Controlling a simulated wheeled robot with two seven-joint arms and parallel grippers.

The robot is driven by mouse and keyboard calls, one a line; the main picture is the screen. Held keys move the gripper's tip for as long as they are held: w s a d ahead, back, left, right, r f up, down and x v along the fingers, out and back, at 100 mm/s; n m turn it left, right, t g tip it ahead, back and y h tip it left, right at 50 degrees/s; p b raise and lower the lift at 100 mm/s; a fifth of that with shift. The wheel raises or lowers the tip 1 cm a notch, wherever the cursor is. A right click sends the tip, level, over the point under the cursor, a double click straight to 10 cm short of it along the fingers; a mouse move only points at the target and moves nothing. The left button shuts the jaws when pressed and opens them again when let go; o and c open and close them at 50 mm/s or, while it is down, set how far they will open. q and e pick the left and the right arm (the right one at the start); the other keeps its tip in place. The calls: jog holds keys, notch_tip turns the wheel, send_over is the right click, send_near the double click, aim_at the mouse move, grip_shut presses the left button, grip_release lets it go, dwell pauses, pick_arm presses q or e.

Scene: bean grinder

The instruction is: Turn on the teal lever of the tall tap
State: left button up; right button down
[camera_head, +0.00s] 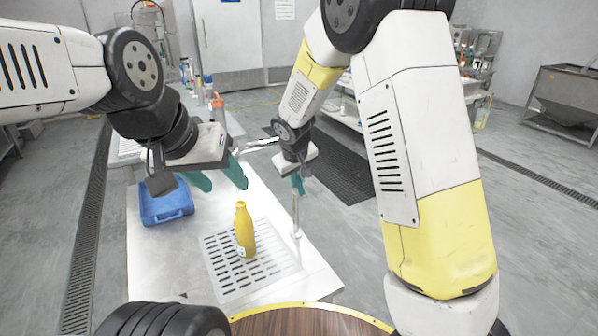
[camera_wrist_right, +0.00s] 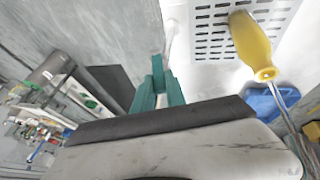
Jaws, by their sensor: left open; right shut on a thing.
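The tall tap has a thin pale post (camera_head: 296,218) at the right edge of the white counter and a chrome spout (camera_head: 262,143) reaching left. My right gripper (camera_head: 298,186) is at the top of the post, its teal fingers shut. In the right wrist view the fingers (camera_wrist_right: 158,92) close on a small teal piece, the teal lever (camera_wrist_right: 157,67), in front of the post (camera_wrist_right: 170,35). Lever and fingers share a colour, so their edges are hard to separate. My left gripper (camera_head: 221,178) is open and empty above the counter, left of the tap.
A yellow bottle (camera_head: 244,232) stands on the slotted drain grate (camera_head: 222,270). A blue tub (camera_head: 166,208) sits at the counter's left. Bottles (camera_head: 217,104) stand further back. A round wooden surface (camera_head: 300,322) is close in front. The counter's front right is clear.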

jog(key=shift+f, duration=0.15)
jog(key=c, duration=1.4)
grip_release()
jog(key=shift+o, duration=0.2)
jog(key=v, duration=0.8)
